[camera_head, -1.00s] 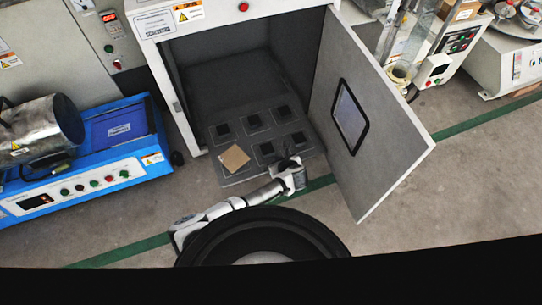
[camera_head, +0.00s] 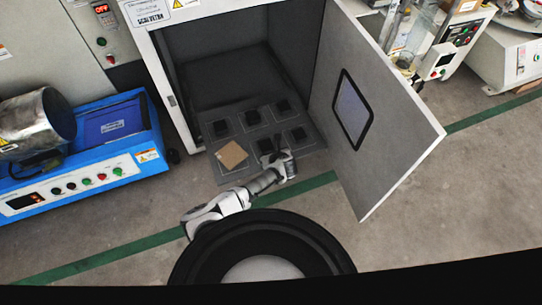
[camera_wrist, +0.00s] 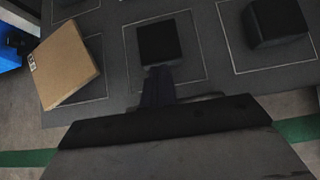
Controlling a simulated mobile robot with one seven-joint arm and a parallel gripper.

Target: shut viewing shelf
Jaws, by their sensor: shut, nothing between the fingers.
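The viewing shelf (camera_head: 234,178) is a grey slab sticking out of the bottom of the open white cabinet (camera_head: 160,75) in the head view. It bears several black blocks (camera_head: 253,118) in outlined squares and a tan square tile (camera_head: 232,155) at its front left. In the wrist view the shelf (camera_wrist: 110,112) fills the upper part, with the tile (camera_wrist: 66,65) at left and a black block (camera_wrist: 158,42) just ahead of the fingers. My gripper (camera_head: 277,148) is at the shelf's front edge, right of the tile. Its fingers (camera_wrist: 159,80) are together and empty; whether they touch the shelf is unclear.
The cabinet's grey door (camera_head: 395,140) with a dark-framed window stands wide open on the right. A blue machine (camera_head: 90,170) with a metal cylinder stands at left. Bare floor (camera_head: 440,230) lies right of my base.

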